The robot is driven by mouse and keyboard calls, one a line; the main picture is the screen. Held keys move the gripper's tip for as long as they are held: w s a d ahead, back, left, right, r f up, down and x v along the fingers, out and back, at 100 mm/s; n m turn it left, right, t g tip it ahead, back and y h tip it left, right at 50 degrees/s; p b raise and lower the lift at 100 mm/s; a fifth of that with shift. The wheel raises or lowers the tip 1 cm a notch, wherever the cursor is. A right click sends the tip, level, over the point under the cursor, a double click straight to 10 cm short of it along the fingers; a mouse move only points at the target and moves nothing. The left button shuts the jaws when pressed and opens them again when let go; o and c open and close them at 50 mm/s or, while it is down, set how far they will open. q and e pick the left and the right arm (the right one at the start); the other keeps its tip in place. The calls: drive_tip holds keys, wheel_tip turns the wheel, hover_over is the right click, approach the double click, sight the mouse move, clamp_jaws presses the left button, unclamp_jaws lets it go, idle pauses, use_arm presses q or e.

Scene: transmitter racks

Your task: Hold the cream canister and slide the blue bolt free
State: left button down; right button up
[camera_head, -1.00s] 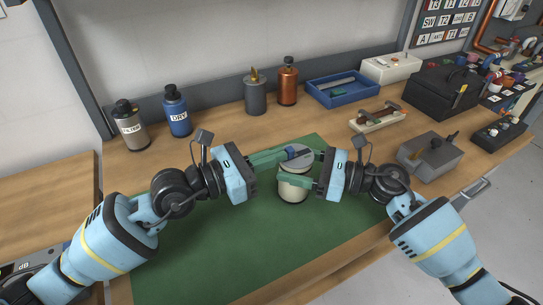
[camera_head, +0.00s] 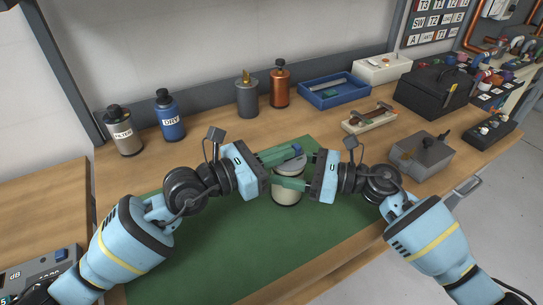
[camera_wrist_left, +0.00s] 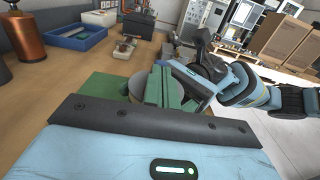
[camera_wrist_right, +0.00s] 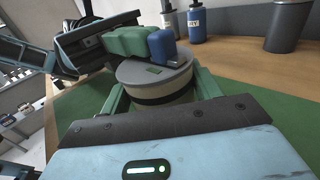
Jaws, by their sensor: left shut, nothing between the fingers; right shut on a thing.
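The cream canister (camera_head: 288,192) stands upright on the green mat, with a grey lid (camera_wrist_right: 150,76) and a dark band below it. My right gripper (camera_wrist_right: 160,90) is shut around it, one finger on each side. The blue bolt (camera_wrist_right: 162,46) lies at the lid's edge; its end also shows in the head view (camera_head: 296,149). My left gripper (camera_head: 284,155) is shut and empty, its green fingers over the lid. Its fingertips are against or very close to the bolt's end; contact is not clear. In the left wrist view these fingers (camera_wrist_left: 157,88) hide much of the canister.
The green mat (camera_head: 220,255) is clear around the canister. Bottles and cylinders, including a blue one (camera_head: 168,118), stand along the back.

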use_arm(q)
drive_tip(key=v, duration=1.1)
drive_tip(key=shift+a, duration=0.25)
drive_tip(key=shift+s, duration=0.1)
use_arm(e)
drive_tip(key=o, duration=1.3)
drive_tip(key=d, duration=0.4)
drive_tip(key=s+d, duration=0.1)
drive_tip(key=d, duration=0.3)
drive_tip(key=s+d, duration=0.1)
drive_tip(key=d, duration=0.3)
drive_tip(key=shift+s, duration=0.15)
